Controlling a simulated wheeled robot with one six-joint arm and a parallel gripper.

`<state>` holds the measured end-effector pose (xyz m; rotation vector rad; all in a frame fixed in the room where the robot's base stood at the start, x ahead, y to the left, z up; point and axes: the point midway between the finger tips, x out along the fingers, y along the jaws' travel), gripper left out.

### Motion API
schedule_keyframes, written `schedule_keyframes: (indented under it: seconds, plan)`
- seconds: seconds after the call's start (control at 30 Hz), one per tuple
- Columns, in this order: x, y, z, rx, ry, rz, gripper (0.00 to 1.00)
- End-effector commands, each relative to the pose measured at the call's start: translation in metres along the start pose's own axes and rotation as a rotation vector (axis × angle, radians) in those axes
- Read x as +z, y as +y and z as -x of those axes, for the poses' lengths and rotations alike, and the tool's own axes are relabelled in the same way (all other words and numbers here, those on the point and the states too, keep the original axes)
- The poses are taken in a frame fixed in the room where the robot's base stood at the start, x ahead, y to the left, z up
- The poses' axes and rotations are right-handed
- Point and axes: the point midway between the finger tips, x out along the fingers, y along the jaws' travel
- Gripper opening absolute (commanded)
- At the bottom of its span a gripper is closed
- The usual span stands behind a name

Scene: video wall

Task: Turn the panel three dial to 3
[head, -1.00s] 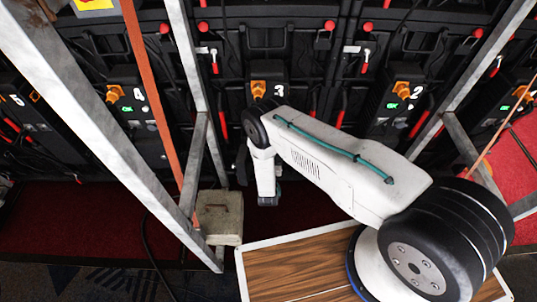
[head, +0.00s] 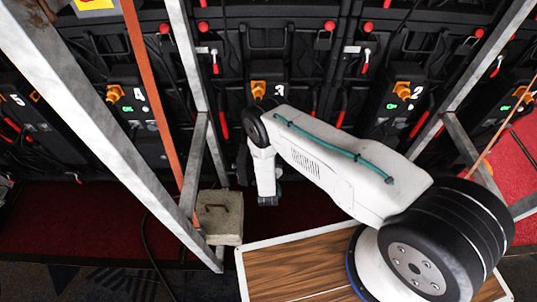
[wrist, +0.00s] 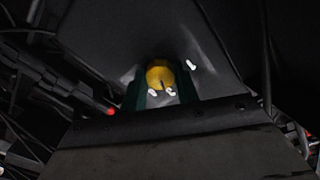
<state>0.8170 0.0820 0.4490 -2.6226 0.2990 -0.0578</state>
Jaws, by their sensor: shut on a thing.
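The panel three unit (head: 262,92), black with a white 3 and an orange plug, stands at the middle of the wall in the head view. Its dial is hidden there behind my arm. In the wrist view a round yellow dial (wrist: 160,76) with a dark line on it sits on a dark face, with small white marks around it. My gripper (wrist: 161,90) is shut on the dial, its greenish fingers at the dial's left and right sides. The marks are too small to read, so I cannot tell the setting.
Panel four (head: 127,95) is to the left and panel two (head: 402,92) to the right. A pale metal frame post (head: 85,120) and an orange post (head: 150,90) cross the left side. A grey weight block (head: 220,222) stands on the floor left of my base.

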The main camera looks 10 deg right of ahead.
Motion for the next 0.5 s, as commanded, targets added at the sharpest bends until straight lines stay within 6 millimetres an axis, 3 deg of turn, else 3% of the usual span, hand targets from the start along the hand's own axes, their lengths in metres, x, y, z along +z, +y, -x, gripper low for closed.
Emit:
schedule_keyframes:
  seconds: [0.37, 0.4, 0.43, 0.5]
  plan:
    - [0.0007, 0.001, 0.0012, 0.001, -0.003, -0.002, 0.08]
    - [0.0007, 0.001, 0.0012, 0.001, -0.003, -0.002, 0.41]
    - [0.0007, 0.0009, 0.0011, 0.001, -0.003, -0.002, 0.5]
    - [0.0005, 0.0007, 0.0009, 0.001, -0.002, -0.002, 0.52]
